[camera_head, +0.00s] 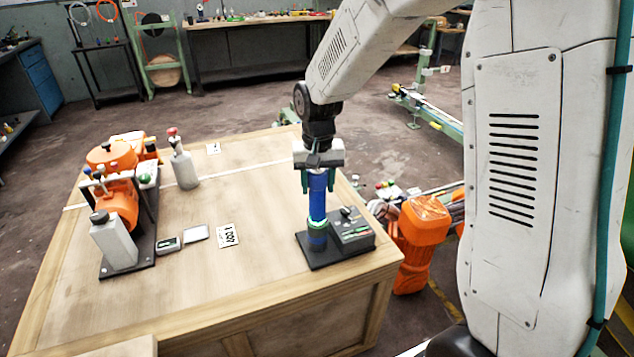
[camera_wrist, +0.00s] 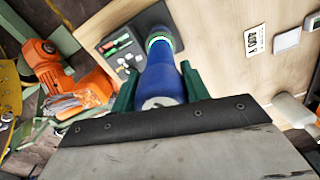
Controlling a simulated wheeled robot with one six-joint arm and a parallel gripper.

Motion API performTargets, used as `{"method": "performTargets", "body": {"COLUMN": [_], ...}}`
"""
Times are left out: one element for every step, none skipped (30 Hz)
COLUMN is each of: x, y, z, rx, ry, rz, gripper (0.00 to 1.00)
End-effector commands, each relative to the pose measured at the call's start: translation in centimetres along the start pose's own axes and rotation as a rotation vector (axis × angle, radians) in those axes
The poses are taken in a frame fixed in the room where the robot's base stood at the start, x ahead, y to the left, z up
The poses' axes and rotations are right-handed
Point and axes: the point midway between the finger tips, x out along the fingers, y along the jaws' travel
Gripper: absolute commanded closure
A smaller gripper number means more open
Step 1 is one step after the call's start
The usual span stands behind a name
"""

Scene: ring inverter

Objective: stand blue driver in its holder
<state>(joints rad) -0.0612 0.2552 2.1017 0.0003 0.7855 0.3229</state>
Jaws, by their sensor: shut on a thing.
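The blue driver (camera_head: 317,200) is upright in the head view, with a glowing green ring near its lower end. My gripper (camera_head: 318,180) is shut on its upper part from above. In the wrist view the blue driver (camera_wrist: 165,80) stands between the green fingers of my gripper (camera_wrist: 158,88) and points away toward the table. Its lower end meets the dark holder (camera_head: 322,262), which lies near the table's right front corner. Whether the driver is fully seated in the holder or only touching its top I cannot tell. The holder (camera_wrist: 128,38) also shows in the wrist view, partly hidden by the driver.
A grey panel with small controls (camera_head: 352,232) sits on the holder's right side. A label card (camera_head: 228,236) and small devices (camera_head: 168,244) lie to the left. A grey bottle (camera_head: 183,165) and orange equipment (camera_head: 120,200) stand farther left. An orange machine (camera_head: 422,235) is beyond the table's right edge.

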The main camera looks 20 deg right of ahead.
Motion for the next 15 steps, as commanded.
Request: {"method": "performTargets", "body": {"x": [-0.03, 0.0, 0.04, 0.07, 0.1, 0.14, 0.17, 0.21, 0.21, 0.21, 0.21, 0.22, 0.23, 0.23, 0.24], "y": [-0.02, -0.02, -0.02, -0.02, -0.02, -0.02, -0.02, -0.02, -0.02, -0.02, -0.02, -0.01, -0.01, -0.01, -0.01], "z": [-0.05, -0.05, -0.05, -0.05, -0.05, -0.05, -0.05, -0.05, -0.05, -0.05, -0.04, -0.04, -0.03, -0.03, -0.03], "rx": [0.0, 0.0, 0.0, 0.0, 0.0, 0.0, 0.0, 0.0, 0.0, 0.0, 0.0, 0.0, 0.0, 0.0, 0.0], "ry": [0.002, 0.002, 0.002, 0.002, 0.002, 0.002, 0.002, 0.002, 0.002, 0.002, 0.002, 0.001, 0.001, 0.001, 0.001], "rz": [-0.001, -0.001, -0.001, -0.001, -0.001, -0.001, -0.001, -0.001, -0.001, -0.001, -0.001, 0.0, 0.0, 0.0, 0.0], "gripper": [0.88, 0.88, 0.88, 0.88, 0.88, 0.88, 0.88, 0.88, 0.49, 0.41, 0.32, 0.29, 0.29, 0.29, 0.29]}}
